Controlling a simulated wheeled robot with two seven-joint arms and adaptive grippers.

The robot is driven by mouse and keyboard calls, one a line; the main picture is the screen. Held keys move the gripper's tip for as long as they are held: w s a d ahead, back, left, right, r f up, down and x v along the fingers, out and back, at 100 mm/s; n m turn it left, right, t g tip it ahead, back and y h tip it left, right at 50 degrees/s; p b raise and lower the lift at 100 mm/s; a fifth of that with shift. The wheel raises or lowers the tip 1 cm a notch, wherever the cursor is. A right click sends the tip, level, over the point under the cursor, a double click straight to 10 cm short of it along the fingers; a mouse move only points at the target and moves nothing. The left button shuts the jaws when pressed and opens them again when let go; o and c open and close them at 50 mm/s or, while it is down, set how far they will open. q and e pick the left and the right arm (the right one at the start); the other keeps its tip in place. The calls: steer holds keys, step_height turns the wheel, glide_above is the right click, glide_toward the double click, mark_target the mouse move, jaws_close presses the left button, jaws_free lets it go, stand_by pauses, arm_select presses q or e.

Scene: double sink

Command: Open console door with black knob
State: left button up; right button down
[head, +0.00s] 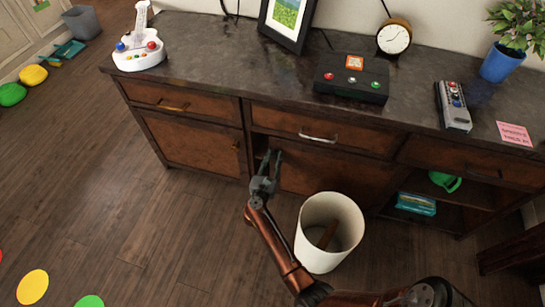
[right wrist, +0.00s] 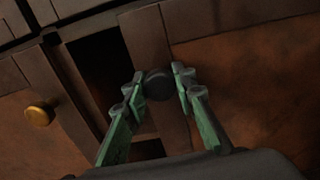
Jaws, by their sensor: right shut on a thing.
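The wooden console (head: 190,138) stands against the wall. Its middle door (head: 318,172) has a round black knob, which shows in the right wrist view (right wrist: 159,86) near the door's left edge. A dark gap (right wrist: 100,72) shows left of this door, between it and the console frame, so it stands partly open. My right gripper (head: 272,158) is shut on the black knob, with one finger on each side of it. In the head view the fingers hide the knob. My left gripper is not in view.
A white bin (head: 314,252) with a brown thing inside stands on the floor close to the door and my right arm. The left door (head: 190,145) has a brass knob. A drawer with a silver handle (head: 317,138) is above the middle door. Floor at left is mostly clear.

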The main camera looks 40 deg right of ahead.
steer(key=shift+a+f, duration=0.2)
steer(key=c, duration=1.9)
jaws_free()
steer(key=shift+s+r, duration=0.1)
steer(key=shift+o, duration=1.4)
steer(key=shift+d, duration=0.3)
steer(key=shift+s+a, duration=0.2)
steer(key=shift+a, duration=0.1)
steer(key=v, duration=0.7)
steer(key=shift+r, duration=0.15)
